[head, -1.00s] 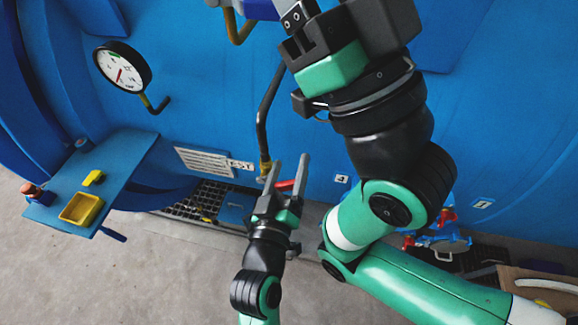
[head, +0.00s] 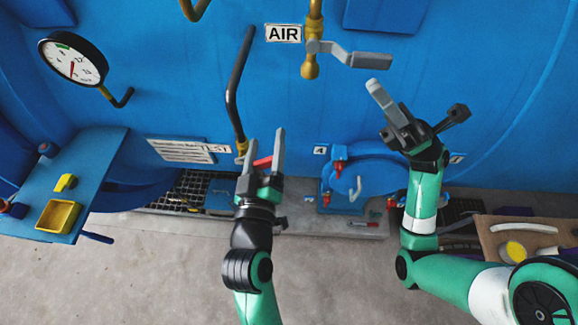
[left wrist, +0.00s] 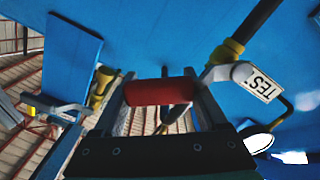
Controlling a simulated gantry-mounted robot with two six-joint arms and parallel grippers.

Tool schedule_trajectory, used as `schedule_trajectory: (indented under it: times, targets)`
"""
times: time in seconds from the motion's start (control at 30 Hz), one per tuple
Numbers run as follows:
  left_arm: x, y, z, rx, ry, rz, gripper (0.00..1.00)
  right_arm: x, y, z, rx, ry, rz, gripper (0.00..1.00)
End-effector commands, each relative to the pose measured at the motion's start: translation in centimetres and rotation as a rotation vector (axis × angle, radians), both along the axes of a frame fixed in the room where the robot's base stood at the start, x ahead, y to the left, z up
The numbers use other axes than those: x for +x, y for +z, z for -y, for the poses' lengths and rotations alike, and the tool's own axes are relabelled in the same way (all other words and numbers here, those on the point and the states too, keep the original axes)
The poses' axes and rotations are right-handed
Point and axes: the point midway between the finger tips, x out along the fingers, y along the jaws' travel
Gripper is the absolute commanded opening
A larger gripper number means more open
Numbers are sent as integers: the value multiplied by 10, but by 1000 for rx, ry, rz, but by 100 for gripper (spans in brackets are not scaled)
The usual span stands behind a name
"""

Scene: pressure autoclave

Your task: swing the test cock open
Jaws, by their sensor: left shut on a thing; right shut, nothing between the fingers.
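The red handle (head: 263,161) of the test cock lies between the fingers of my left gripper (head: 264,145), which is shut on it. In the left wrist view the red handle (left wrist: 160,91) lies crosswise between the two fingers. The cock's brass body (head: 241,149) sits at the lower end of a dark pipe, beside the TEST label (head: 215,148). In the left wrist view the brass fitting (left wrist: 228,50) and the TEST label (left wrist: 262,85) are right of the fingers. My right gripper (head: 375,88) is shut and empty, well to the right, in front of the blue shell.
A brass AIR valve with a grey lever (head: 357,59) is above, between my grippers. A pressure gauge (head: 73,58) is at upper left. A blue shelf (head: 95,160) with a yellow tray (head: 58,216) stands left. A box (head: 490,240) stands at lower right.

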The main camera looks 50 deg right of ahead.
Motion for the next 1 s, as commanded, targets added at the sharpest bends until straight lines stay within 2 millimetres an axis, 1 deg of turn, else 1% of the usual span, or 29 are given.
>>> schedule_trajectory:
  times: [0.03,0.07,0.1,0.2,0.3,0.33,0.4,0.43,0.57,0.67,0.77,1.0]
  targets:
    - [0,1,0,-1,1,0,0,6,-44,2,-101,-93,-83,0]
    - [0,1,0,-1,1,0,0,8,-70,0,-169,-133,-131,0]
    - [0,1,0,-1,1,0,0,9,-103,-3,-252,-170,-189,0]
    - [0,1,0,-1,1,0,0,3,-170,-14,-406,-201,-307,0]
    - [0,1,0,-1,1,0,0,-6,-211,-24,-494,-191,-373,0]
    - [0,1,0,-1,1,0,0,-8,-218,-26,-510,-186,-386,0]
    - [0,1,0,-1,1,0,0,-11,-228,-30,-533,-177,-401,0]
    - [0,1,0,-1,1,0,0,-12,-230,-31,-539,-175,-403,0]
    - [0,0,0,-1,1,0,0,-11,-230,-32,-543,-173,-403,0]
    - [0,0,0,-1,1,0,0,-4,-229,-36,-542,-171,-402,0]
    - [0,0,0,-1,0,1,0,7,-226,-45,-543,-168,-401,0]
    - [0,0,0,-1,0,1,0,50,-217,-74,-544,-166,-398,0]
